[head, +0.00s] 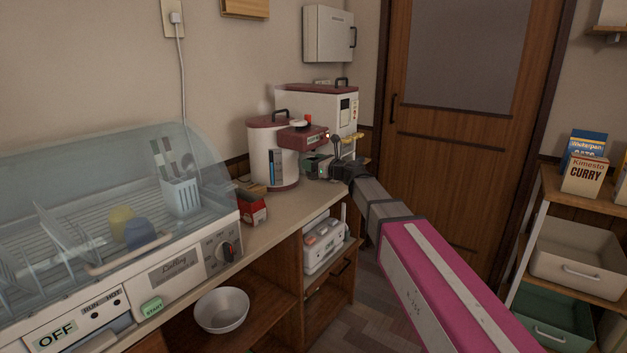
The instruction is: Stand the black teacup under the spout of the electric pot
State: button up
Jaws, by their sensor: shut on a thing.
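The electric pot (268,155) is a white cylinder with a dark red lid and a black handle, standing on the far end of the counter. Its dark red spout head (303,136) juts out to the right. My gripper (322,164) reaches in from the right, just below and beside the spout head. It is shut on a small dark thing, which I take to be the black teacup; the gripper largely hides it and its outline is unclear. I cannot tell whether the cup touches the counter or how upright it is.
A dish dryer (178,275) with a clear cover fills the near left counter. A small red box (252,210) sits between it and the pot. A larger white appliance with a dark red top (318,100) stands behind the pot. A shelf (560,190) is at right.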

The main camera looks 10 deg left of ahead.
aim_at(314, 178)
jog(key=shift+w+a+f, duration=0.1)
jog(key=shift+w+f, duration=0.15)
jog(key=shift+f, duration=0.75)
jog(key=shift+w+a+f, duration=0.1)
jog(key=shift+w+f, duration=0.15)
jog(key=shift+f, duration=0.75)
jog(key=shift+w+f, duration=0.2)
jog(key=shift+f, duration=1.3)
jog(key=shift+f, duration=0.1)
jog(key=o, duration=1.1)
jog(key=shift+s+d, duration=0.1)
jog(key=v, duration=1.1)
jog(key=shift+s+d, duration=0.1)
jog(key=shift+d, duration=0.3)
